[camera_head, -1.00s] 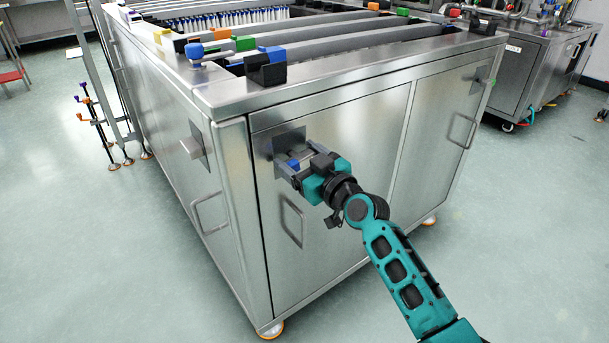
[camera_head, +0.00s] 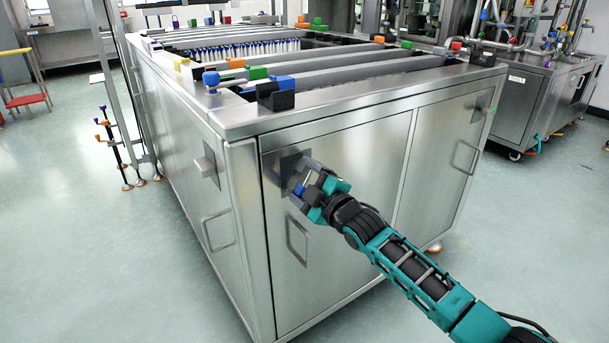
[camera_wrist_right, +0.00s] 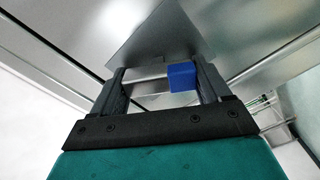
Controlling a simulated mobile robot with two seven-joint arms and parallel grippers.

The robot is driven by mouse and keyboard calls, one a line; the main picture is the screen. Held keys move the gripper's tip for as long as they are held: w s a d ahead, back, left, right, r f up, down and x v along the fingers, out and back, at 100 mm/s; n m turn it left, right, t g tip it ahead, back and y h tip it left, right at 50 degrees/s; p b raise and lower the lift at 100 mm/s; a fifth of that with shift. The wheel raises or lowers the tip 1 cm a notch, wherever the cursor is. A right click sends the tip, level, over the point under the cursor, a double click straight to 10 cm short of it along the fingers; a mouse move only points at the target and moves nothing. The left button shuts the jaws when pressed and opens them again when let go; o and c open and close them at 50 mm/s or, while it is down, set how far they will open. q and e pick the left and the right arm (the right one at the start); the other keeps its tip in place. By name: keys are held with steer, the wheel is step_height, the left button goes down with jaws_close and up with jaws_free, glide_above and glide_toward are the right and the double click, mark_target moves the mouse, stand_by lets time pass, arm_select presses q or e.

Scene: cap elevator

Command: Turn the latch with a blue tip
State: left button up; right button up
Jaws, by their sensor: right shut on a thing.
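The blue-tipped latch sits on a square plate (camera_head: 287,168) on the front left door of the steel cabinet. Its blue tip (camera_head: 299,190) is at the lower side of my right gripper (camera_head: 302,180). In the right wrist view, the blue tip (camera_wrist_right: 183,77) lies between the two fingers, near the right one, and the pale latch bar (camera_wrist_right: 148,86) runs across between them. My right gripper (camera_wrist_right: 160,88) is shut on the latch and rolled to a slant. Part of the latch is hidden by the fingers in the head view. My left gripper is not in view.
A door handle (camera_head: 296,241) is just below the latch. Another latch (camera_head: 205,165) is on the cabinet's left side, and one with a green tip (camera_head: 484,110) is at the far right of the front. Coloured blocks line the cabinet top (camera_head: 360,100). The floor in front is clear.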

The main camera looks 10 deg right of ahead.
steer(key=n+p, duration=0.1)
steer(key=n, duration=0.3)
steer(key=shift+f+n, duration=0.15)
steer(key=shift+n, duration=1.15)
steer(key=o, duration=1.4)
steer(key=shift+s, duration=0.1)
steer(key=p+v, duration=0.2)
steer(key=v, duration=1)
steer(key=shift+s+d+p, duration=0.15)
steer(key=shift+s+p, duration=0.2)
steer(key=shift+p, duration=0.05)
